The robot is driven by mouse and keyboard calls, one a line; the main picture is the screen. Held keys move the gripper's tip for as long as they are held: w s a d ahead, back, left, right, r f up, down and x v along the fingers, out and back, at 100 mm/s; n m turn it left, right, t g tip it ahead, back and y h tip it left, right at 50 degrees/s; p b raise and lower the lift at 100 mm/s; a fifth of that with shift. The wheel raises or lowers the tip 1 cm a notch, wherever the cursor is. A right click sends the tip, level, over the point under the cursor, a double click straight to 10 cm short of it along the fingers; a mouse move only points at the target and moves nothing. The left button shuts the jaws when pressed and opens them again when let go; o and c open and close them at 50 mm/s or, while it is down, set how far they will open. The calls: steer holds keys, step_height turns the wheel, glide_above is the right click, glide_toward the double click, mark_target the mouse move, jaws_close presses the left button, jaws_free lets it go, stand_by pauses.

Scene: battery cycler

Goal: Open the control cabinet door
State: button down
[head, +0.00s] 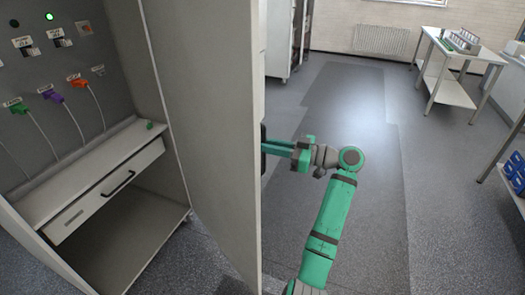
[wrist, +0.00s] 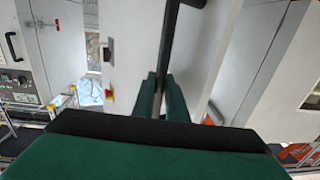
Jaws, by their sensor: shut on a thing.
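The control cabinet (head: 120,150) stands at the left of the head view, with its inside exposed. Its light grey door (head: 208,130) is swung wide open and stands edge-on towards me. My gripper (head: 270,147) is at the outer face of the door, on its right side; the door edge partly hides the fingertips. In the wrist view the green fingers are closed around the black bar handle (wrist: 168,50), one on either side. The door panel (wrist: 125,45) lies behind the handle.
Inside the cabinet are coloured plugs with cables (head: 53,96), a green lamp (head: 49,16) and a drawer (head: 108,190). A white table (head: 447,92) stands at the back right, and a rack with blue bins (head: 517,172) at the right edge. The floor (head: 350,100) between is clear.

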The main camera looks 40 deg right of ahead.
steer(key=shift+w+d, duration=0.1)
steer(key=shift+d, duration=0.2)
steer(key=c, duration=1.8)
jaws_free()
steer(key=shift+w+a, duration=0.1)
steer(key=shift+w, duration=0.05)
steer(key=shift+o, duration=0.2)
steer(key=v, duration=1.1)
steer(key=shift+f, duration=0.1)
steer(key=shift+c, duration=0.3)
